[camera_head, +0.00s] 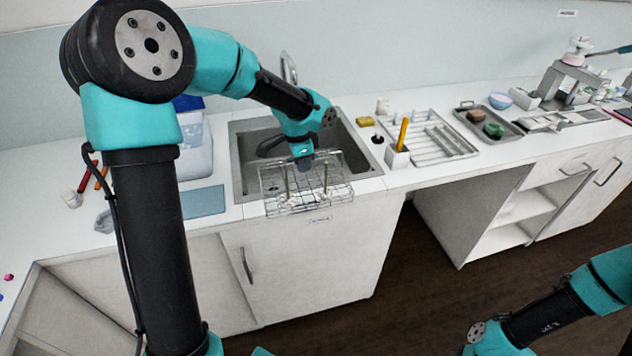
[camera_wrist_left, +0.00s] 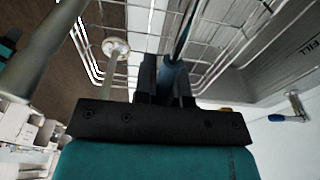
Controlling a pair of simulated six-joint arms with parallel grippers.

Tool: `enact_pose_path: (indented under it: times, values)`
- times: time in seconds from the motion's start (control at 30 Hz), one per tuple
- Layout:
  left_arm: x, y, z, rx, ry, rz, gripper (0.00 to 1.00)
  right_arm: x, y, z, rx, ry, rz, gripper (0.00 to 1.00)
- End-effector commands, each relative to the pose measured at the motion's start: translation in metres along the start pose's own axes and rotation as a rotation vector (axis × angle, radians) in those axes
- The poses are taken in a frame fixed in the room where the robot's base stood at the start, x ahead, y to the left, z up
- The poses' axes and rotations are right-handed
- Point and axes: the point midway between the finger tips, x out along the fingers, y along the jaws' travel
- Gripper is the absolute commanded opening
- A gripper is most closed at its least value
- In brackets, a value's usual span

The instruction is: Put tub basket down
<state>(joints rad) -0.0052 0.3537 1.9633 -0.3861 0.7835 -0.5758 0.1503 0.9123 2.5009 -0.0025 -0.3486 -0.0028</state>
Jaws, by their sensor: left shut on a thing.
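The tub basket (camera_head: 300,205) is a wire basket in the head view, at the front edge of the sink (camera_head: 247,165). It overlaps the sink opening and the counter's front edge. My left gripper (camera_head: 304,162) reaches down from above and is shut on an upright part of the basket. In the left wrist view, the basket's wires (camera_wrist_left: 236,42) spread beyond my left fingers (camera_wrist_left: 168,75). Whether the basket touches the counter or sink rim is unclear. My right arm shows at the lower right, its gripper out of frame.
A blue mat (camera_head: 204,201) lies left of the sink. Right of it are a white holder (camera_head: 397,157), a drying rack (camera_head: 440,145) and a tray (camera_head: 503,132) with sponges. A faucet (camera_head: 289,68) stands behind the sink. The cabinet front drops to a dark floor.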

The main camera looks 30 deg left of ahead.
Motion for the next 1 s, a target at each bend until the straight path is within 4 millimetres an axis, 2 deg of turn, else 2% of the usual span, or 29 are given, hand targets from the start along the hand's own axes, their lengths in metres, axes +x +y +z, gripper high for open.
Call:
enact_pose_path:
  times: [0.4, 0.53, 0.67, 1.0]
  values:
    - [0.002, 0.000, -0.003, -0.009, 0.000, 0.000, 0.00, 0.000, 0.000, 0.000, 0.000, 0.000, 0.000, 0.43]
    - [0.002, -0.008, -0.002, -0.010, -0.001, 0.000, 0.00, 0.000, 0.000, 0.000, 0.000, 0.000, 0.000, 0.43]
    - [0.002, -0.027, -0.002, -0.011, -0.001, -0.001, 0.00, 0.000, 0.000, 0.000, 0.000, 0.000, 0.000, 0.43]
    - [0.003, -0.095, -0.002, -0.010, -0.001, -0.001, 0.00, 0.000, 0.000, 0.000, 0.000, 0.000, 0.000, 0.43]
